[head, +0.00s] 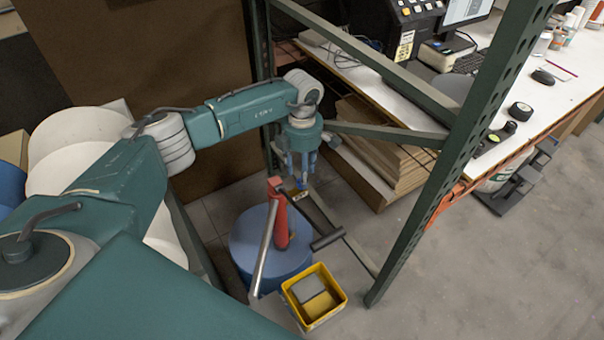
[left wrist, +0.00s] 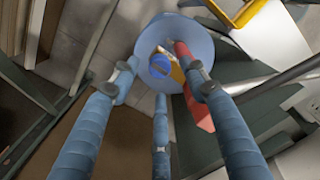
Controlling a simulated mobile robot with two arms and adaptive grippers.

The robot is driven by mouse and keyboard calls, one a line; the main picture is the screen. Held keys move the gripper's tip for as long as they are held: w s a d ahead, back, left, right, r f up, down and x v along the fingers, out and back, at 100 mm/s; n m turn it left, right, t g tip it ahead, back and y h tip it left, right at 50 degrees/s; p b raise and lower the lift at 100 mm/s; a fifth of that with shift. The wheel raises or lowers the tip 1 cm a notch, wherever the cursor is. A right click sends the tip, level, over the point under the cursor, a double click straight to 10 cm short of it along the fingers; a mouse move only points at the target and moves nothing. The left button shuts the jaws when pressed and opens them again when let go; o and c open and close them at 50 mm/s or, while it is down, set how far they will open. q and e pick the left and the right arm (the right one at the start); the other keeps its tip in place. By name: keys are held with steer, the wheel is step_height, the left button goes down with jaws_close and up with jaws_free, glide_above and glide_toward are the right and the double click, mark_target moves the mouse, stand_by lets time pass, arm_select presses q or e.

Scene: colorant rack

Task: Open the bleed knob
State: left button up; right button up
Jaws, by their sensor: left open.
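A small round blue knob (left wrist: 160,66) shows in the left wrist view, beside the red pump body (left wrist: 196,100); I take it as the bleed knob. In the head view the red pump (head: 281,222) stands above the blue drum (head: 252,250), with a long grey handle (head: 263,250). The knob is mostly hidden there by my fingers. My left gripper (head: 303,172) points down beside the pump's top. Its fingers (left wrist: 160,80) are spread open around the knob in the wrist picture, with nothing between them; whether they touch it I cannot tell. My right gripper is not seen.
A yellow-rimmed bucket (head: 337,302) stands right of the drum. A green rack post (head: 455,165) and crossbars rise right of the gripper. A brown panel (head: 140,55) is behind the arm. A white bench (head: 500,110) is beyond the rack. Bare floor lies at lower right.

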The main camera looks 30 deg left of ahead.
arm_select(q)
step_height(320, 180, down, 2)
steer(key=shift+f, duration=0.6)
steer(key=shift+c, duration=0.3)
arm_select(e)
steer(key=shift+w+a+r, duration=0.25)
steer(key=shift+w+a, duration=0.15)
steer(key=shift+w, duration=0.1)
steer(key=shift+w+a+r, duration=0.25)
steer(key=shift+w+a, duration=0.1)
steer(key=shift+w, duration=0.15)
arm_select(q)
jaws_close()
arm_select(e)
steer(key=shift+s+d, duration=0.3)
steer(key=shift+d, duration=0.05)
